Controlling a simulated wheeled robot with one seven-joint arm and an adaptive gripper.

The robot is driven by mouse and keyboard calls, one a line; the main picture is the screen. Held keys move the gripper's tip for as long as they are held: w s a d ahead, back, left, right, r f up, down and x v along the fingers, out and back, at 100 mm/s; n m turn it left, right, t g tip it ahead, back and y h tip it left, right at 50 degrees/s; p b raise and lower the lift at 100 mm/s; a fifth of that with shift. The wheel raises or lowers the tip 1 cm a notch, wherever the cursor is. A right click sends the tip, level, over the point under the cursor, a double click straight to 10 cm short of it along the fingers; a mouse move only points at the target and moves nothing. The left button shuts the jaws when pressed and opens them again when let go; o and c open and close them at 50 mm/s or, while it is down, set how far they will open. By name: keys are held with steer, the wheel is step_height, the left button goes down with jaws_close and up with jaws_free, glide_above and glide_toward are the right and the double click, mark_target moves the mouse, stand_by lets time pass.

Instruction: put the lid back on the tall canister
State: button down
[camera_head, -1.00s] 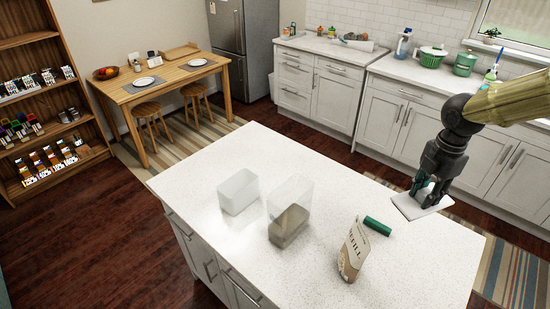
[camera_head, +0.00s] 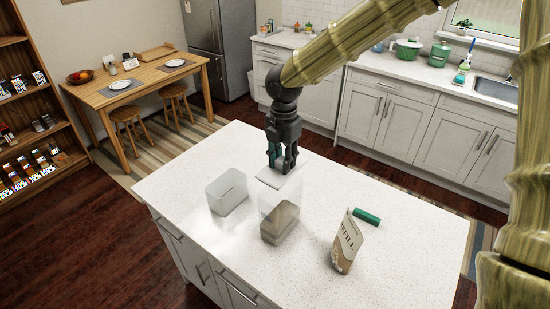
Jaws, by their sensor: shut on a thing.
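The tall canister (camera_head: 280,221) is a clear box on the white counter, with brownish-grey contents in its lower part. My gripper (camera_head: 277,165) is shut on the pale flat lid (camera_head: 270,178) and points down. The lid is near the canister's top, overlapping its far rim in the picture. I cannot tell whether lid and canister touch. The fingers hide part of the lid.
A low, open clear container (camera_head: 227,191) stands left of the canister. A refill bag (camera_head: 346,243) stands upright to the right, with a green cylinder (camera_head: 367,216) lying behind it. The counter's (camera_head: 400,260) right part is clear.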

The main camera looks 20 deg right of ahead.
mark_target(281, 174)
steer(key=shift+f+b, duration=0.35)
steer(key=shift+f, duration=2.35)
steer(key=shift+a+p, duration=0.2)
steer(key=shift+p, duration=0.15)
steer(key=shift+f, duration=0.7)
stand_by(0.5)
steer(key=c, duration=1)
jaws_free()
steer(key=o, duration=0.6)
steer(key=shift+c, duration=0.2)
